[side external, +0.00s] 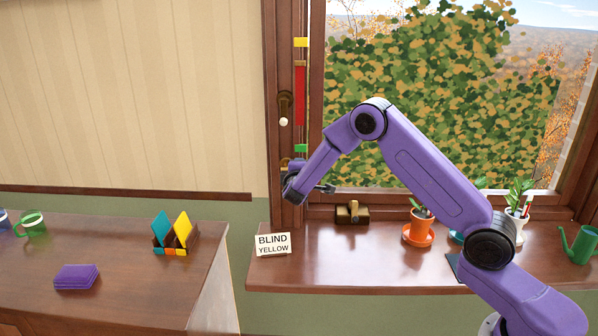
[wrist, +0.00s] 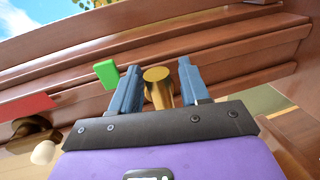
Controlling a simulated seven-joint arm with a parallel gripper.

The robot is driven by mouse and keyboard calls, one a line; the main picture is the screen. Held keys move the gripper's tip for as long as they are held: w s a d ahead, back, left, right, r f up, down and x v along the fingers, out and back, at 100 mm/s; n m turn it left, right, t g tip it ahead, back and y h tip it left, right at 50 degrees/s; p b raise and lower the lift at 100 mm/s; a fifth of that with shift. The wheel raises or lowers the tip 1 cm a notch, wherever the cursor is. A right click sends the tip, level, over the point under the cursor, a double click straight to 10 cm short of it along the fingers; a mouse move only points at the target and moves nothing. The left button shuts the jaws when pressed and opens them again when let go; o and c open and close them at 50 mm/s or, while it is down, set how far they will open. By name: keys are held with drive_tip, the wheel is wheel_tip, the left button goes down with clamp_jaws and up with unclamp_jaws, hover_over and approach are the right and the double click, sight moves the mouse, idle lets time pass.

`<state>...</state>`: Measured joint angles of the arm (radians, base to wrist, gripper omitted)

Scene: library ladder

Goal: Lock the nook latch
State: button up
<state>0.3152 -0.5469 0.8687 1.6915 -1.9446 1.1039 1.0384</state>
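A brass knob on a stem (wrist: 157,76) shows in the wrist view, between the two blue fingers of my gripper (wrist: 158,85). The fingers stand apart with small gaps beside the knob, so my gripper is open around it. In the side view my gripper (side external: 326,188) is low at the left window post, its fingers hard to make out. A brass fitting (side external: 285,162) shows partly behind my wrist there. A small brown and brass block (side external: 352,213) sits on the sill to the right. I cannot tell which fitting is the nook latch.
A dark lever with a white knob (side external: 284,121) is above, beside a strip with yellow, red (side external: 300,95) and green marks. A "BLIND YELLOW" card (side external: 272,245) stands on the sill (side external: 350,270). Potted plants, including an orange pot (side external: 418,232), stand to the right.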

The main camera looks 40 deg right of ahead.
drive_tip(key=v, duration=1.7)
drive_tip(key=shift+s, duration=0.2)
drive_tip(key=shift+a+r, duration=0.1)
drive_tip(key=s+n+g+y, duration=0.2)
drive_tip(key=s+g+y, duration=0.3)
drive_tip(key=s, duration=1.4)
drive_tip(key=s+a+n+g+y, duration=0.1)
drive_tip(key=s+g+y, duration=0.5)
drive_tip(key=s, duration=1.2)
drive_tip(key=shift+s+a+n+y, duration=0.3)
drive_tip(key=shift+s+a+n, duration=0.05)
drive_tip(key=shift+s+n, duration=0.05)
